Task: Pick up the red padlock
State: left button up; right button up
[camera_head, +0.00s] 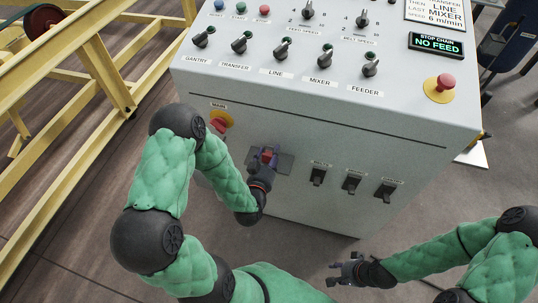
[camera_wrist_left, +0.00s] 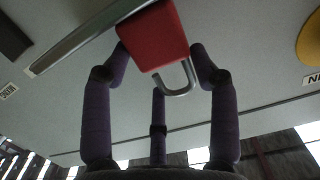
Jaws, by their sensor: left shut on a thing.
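The red padlock (camera_head: 267,155) is at the cabinet's front face, in front of a dark grey plate (camera_head: 286,161). In the left wrist view its red body (camera_wrist_left: 155,37) and grey metal shackle (camera_wrist_left: 181,86) show between my fingers. My left gripper (camera_head: 265,163) is shut on the padlock; in the left wrist view purple fingers (camera_wrist_left: 160,62) press its two sides. A metal strip (camera_wrist_left: 95,38) runs right beside the padlock; I cannot tell whether they touch. My right gripper (camera_head: 337,272) is empty, low and to the right, with its fingers apart.
The grey control cabinet (camera_head: 300,115) fills the middle. A red and yellow main switch (camera_head: 221,121) is left of the padlock. Several black breaker switches (camera_head: 352,183) are to the right. A red stop button (camera_head: 443,84) is on top. Yellow framing (camera_head: 100,65) stands at left.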

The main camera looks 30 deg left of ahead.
pick_arm(q)
jog(key=shift+r+p, duration=1.95)
jog(key=shift+r, duration=0.6)
jog(key=shift+d+f, duration=0.1)
